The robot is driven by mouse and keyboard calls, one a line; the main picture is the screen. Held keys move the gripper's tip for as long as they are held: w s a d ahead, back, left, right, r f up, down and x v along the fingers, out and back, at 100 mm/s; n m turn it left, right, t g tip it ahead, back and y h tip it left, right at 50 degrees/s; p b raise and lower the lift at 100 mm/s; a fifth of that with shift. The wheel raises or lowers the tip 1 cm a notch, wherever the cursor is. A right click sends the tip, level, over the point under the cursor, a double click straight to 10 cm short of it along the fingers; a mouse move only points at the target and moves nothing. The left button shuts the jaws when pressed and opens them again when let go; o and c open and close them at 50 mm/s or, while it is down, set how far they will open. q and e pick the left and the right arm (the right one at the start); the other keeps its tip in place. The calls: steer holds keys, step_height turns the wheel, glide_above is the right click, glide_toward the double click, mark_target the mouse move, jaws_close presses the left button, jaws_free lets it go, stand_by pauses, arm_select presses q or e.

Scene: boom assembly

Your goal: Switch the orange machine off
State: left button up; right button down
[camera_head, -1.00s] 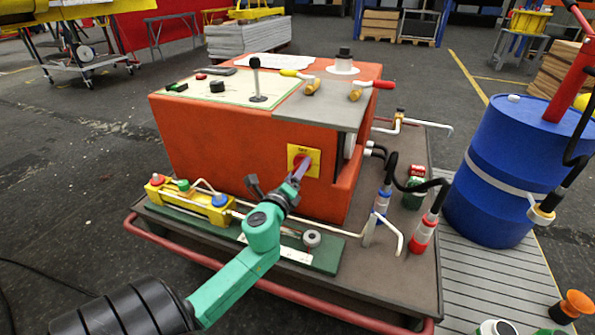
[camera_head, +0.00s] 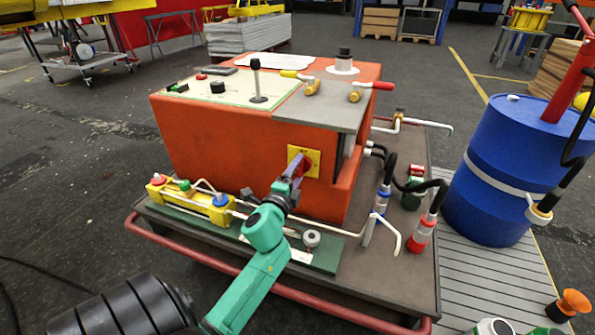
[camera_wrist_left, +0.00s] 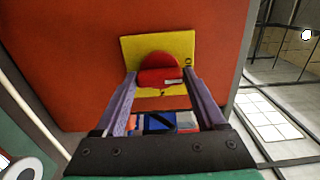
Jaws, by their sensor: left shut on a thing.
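The orange machine (camera_head: 230,140) stands on a dark cart. A yellow switch plate (camera_head: 314,153) with a red rotary knob (camera_head: 305,167) is on its front face. My left gripper (camera_head: 299,163) reaches up to the plate and is shut on the red knob, partly hiding it. In the left wrist view the purple fingers (camera_wrist_left: 158,82) stand on either side of the knob (camera_wrist_left: 160,67). A small white mark shows on the knob's bar, towards its right end. The plate (camera_wrist_left: 130,52) lies behind it. My right gripper is not in view.
A yellow valve block (camera_head: 190,196) and a white pipe lie on the green base strip below the switch. Hoses with blue and red fittings (camera_head: 422,236) stand right of my arm. A blue drum (camera_head: 505,150) is farther right.

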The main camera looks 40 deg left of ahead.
arm_select(q)
steer(key=shift+f, duration=0.1)
stand_by(0.3)
steer(key=o, duration=1.3)
steer(key=shift+s, duration=0.1)
steer(key=b+v, duration=0.2)
steer(key=v, duration=1.2)
steer(key=shift+s+d, duration=0.2)
steer(key=shift+s, duration=0.05)
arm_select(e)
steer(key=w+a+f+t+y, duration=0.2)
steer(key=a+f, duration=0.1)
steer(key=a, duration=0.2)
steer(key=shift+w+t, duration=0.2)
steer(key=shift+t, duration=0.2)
